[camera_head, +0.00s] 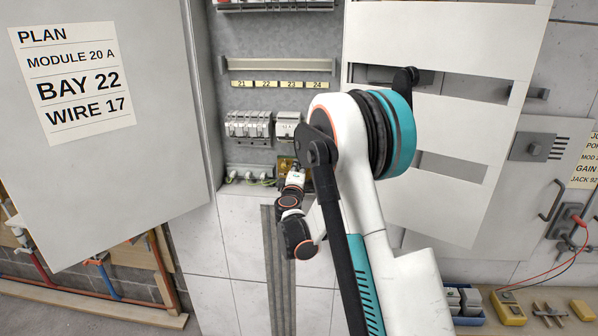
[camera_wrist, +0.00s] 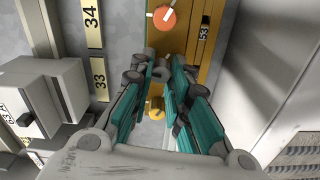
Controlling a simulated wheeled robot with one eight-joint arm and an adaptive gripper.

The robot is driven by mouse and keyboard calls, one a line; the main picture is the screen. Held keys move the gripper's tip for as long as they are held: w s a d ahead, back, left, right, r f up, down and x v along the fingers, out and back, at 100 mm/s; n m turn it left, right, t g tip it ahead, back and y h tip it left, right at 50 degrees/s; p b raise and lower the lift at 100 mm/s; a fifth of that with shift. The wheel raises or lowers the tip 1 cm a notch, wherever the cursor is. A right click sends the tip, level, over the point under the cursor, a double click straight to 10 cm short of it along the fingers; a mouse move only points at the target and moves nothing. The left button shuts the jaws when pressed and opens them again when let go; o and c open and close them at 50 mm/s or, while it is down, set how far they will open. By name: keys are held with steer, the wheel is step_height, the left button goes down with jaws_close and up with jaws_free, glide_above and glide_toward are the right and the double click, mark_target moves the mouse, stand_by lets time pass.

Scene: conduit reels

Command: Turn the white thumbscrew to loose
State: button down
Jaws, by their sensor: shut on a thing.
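In the wrist view my gripper (camera_wrist: 162,72) is shut on a small grey-looking round piece at an orange-brown plate (camera_wrist: 187,40). The fingertips hide most of that piece; by its place between two other knobs it appears to be the white thumbscrew, though its turn position cannot be told. An orange round knob (camera_wrist: 163,17) with pale marks sits above the fingertips. A yellow brass-like knob (camera_wrist: 155,106) shows below, between the fingers. In the head view my gripper (camera_head: 296,176) reaches into the cabinet at the plate (camera_head: 284,163), and the thumbscrew is not discernible there.
A grey module block (camera_wrist: 45,95) stands close on the left in the wrist view, near labels 33 and 34. A pale panel (camera_wrist: 262,60) rises on the right. In the head view an open door (camera_head: 105,170) bears a plan sheet (camera_head: 72,70); a white slotted panel (camera_head: 440,130) stands right.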

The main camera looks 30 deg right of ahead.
steer(key=shift+n, duration=0.8)
steer(key=shift+a, duration=0.1)
steer(key=c, duration=1.5)
jaws_free()
steer(key=shift+w, duration=0.1)
steer(key=v, duration=1.2)
